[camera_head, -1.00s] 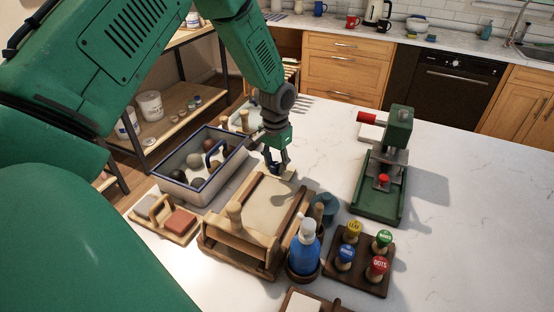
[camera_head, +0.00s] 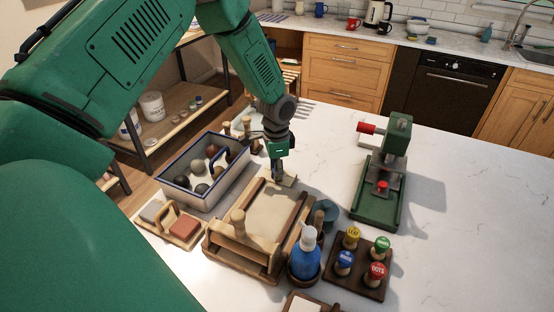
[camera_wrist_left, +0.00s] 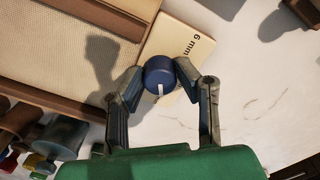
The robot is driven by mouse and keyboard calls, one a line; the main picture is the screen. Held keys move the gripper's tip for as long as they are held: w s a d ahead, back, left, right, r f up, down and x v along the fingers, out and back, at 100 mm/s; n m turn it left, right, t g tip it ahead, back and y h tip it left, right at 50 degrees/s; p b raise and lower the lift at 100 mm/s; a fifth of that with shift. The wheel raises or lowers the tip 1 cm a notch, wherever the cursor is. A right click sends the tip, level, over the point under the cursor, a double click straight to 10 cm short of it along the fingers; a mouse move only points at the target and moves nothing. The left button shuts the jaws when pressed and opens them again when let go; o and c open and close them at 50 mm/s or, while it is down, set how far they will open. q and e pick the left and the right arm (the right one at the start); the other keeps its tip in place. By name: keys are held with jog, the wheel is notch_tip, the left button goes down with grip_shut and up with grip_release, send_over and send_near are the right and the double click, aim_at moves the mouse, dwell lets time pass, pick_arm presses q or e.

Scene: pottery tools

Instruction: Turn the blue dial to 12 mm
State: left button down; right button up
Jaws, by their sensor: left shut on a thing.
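The blue dial (camera_wrist_left: 159,72) sits between my left fingertips in the left wrist view, with a white pointer line on its top pointing toward my wrist. My left gripper (camera_head: 278,179) is shut on the dial, at the far end of the wooden slab roller (camera_head: 245,262). Beside the dial, a pale scale plate (camera_wrist_left: 178,40) shows "6 mm"; no other marking can be read. In the head view the dial is hidden by the fingers, and part of the plate (camera_head: 290,180) shows. My right gripper is not in view.
A blue-rimmed bin (camera_head: 208,208) with several balls stands left of the roller. A blue spray bottle (camera_head: 306,262) and a stamp rack (camera_head: 373,288) stand at the front right. A green press (camera_head: 375,209) is farther right.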

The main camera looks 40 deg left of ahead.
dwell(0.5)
pick_arm(q)
jog(key=c, duration=1.3)
grip_release()
jog(key=shift+o, duration=0.5)
jog(key=shift+w, duration=0.1)
notch_tip(320, 180, up, 12)
jog(key=shift+f, duration=0.15)
jog(key=shift+w+a, duration=0.1)
